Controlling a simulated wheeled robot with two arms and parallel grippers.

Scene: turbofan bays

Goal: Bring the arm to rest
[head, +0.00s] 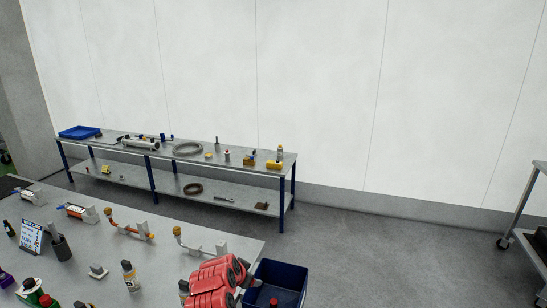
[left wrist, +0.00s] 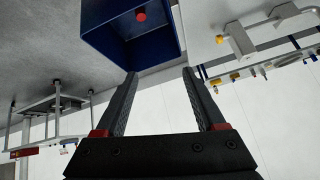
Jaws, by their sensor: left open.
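My left gripper (left wrist: 160,72) shows in the left wrist view with its two dark fingers apart. Nothing is held between them. The blue bin (left wrist: 105,12) is beyond the fingertips in that view, with a red object (left wrist: 140,15) inside it. In the head view the blue bin (head: 293,268) is at the bottom, beside the right end of the near table. I cannot make out the left gripper's fingers in the head view. My right gripper is not in view.
The near grey table (head: 160,262) holds bottles, a small sign (head: 32,238) and several pipe fittings. A long bench (head: 225,178) with parts and a blue tray (head: 80,132) stands along the white wall. A cart (head: 530,225) stands at the right. Floor between is clear.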

